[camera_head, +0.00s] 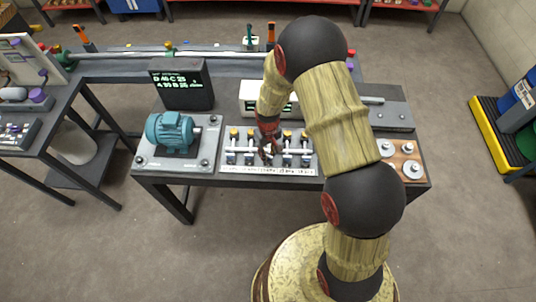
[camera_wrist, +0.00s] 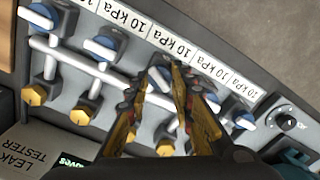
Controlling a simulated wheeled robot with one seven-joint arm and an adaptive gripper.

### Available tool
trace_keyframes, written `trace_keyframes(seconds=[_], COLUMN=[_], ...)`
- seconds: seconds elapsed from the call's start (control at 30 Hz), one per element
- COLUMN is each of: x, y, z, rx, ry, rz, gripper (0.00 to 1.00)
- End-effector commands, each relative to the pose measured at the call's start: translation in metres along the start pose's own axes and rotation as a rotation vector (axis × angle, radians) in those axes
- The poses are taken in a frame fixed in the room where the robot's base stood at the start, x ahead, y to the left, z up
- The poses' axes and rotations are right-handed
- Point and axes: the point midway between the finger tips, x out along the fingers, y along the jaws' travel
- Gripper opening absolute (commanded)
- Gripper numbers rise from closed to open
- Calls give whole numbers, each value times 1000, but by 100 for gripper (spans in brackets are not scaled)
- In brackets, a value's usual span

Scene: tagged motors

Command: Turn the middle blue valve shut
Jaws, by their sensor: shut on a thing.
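The valve panel (camera_head: 226,170) on the bench carries a row of blue-handled valves with yellow caps and white pipes. My gripper (camera_head: 267,148) is lowered onto the middle of the row. In the wrist view, my gripper (camera_wrist: 168,80) has its two fingers close together around the middle blue valve's handle, shut on it.
A blue-green motor (camera_head: 172,132) stands left of the panel, with a dark display (camera_head: 181,84) behind it. A wooden board with metal weights (camera_head: 404,158) lies at the right. A strip of "10 kPa" labels (camera_wrist: 170,42) runs along the valves.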

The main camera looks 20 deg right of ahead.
Motion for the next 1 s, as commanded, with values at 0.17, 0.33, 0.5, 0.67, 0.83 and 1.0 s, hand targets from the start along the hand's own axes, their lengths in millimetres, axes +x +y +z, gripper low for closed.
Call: trace_keyframes(seconds=[0.17,0.33,0.5,0.67,0.83,1.0], x=[0,0,0,-1,-1,-1], y=[0,-1,-1,-1,-1,-1], z=[-1,-1,-1,-1,-1,-1], rx=[-154,-276,-366,-419,-445,-451], ry=[2,2,2,2,3,2], rz=[0,0,1,1,1,1], gripper=[0,0,0,0,0,0])
